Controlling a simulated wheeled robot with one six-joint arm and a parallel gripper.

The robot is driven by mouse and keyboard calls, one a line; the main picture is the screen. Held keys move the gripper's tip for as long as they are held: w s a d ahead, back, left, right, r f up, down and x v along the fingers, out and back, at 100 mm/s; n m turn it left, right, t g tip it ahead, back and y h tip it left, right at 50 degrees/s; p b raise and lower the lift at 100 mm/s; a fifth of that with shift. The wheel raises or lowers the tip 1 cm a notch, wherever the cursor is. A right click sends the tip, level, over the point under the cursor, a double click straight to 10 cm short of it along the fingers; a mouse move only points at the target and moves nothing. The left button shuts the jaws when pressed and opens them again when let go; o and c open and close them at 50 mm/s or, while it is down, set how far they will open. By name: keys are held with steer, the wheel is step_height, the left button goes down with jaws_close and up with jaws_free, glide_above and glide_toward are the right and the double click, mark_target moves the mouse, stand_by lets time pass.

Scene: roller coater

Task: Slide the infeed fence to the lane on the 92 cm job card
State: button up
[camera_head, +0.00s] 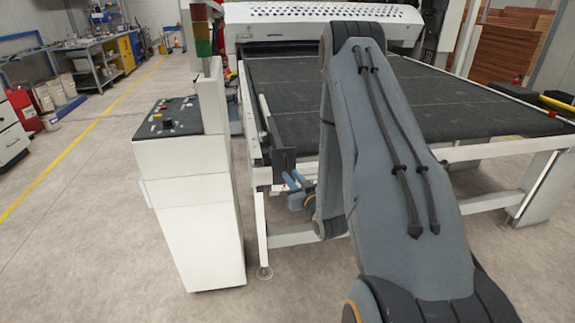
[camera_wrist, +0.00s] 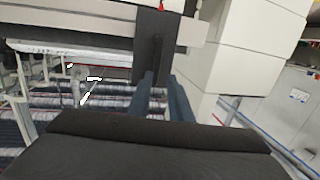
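The infeed fence (camera_head: 265,112) appears as a thin upright rail along the left edge of the dark infeed bed (camera_head: 400,100), with a dark plate (camera_head: 284,160) at its near end. In the wrist view a dark upright plate (camera_wrist: 153,35) with a bar-like handle (camera_wrist: 157,58) stands ahead. My gripper (camera_head: 295,181) is low at the front left corner of the machine, beside the dark plate. In the wrist view its two blue-grey fingers (camera_wrist: 163,92) are apart, just below the handle, with nothing seen between them. I can make out no job card or lane marks.
A white control console (camera_head: 190,190) with buttons stands close on the left of the machine. A white frame rail (camera_head: 470,152) crosses the front of the bed. Rollers (camera_wrist: 75,100) show under it in the wrist view. The floor left of the console is clear.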

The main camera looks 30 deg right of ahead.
mark_target(287, 167)
steer(key=shift+t, duration=0.4)
steer(key=shift+w+d+p, duration=0.2)
steer(key=shift+w+p, duration=0.25)
steer(key=shift+w, duration=0.75)
steer(key=shift+w+d+p, duration=0.2)
steer(key=shift+w+p, duration=0.3)
steer(key=shift+w, duration=0.65)
steer(key=shift+w+d+p, duration=0.2)
steer(key=shift+w+p, duration=0.25)
steer(key=shift+w, duration=0.75)
jaws_close()
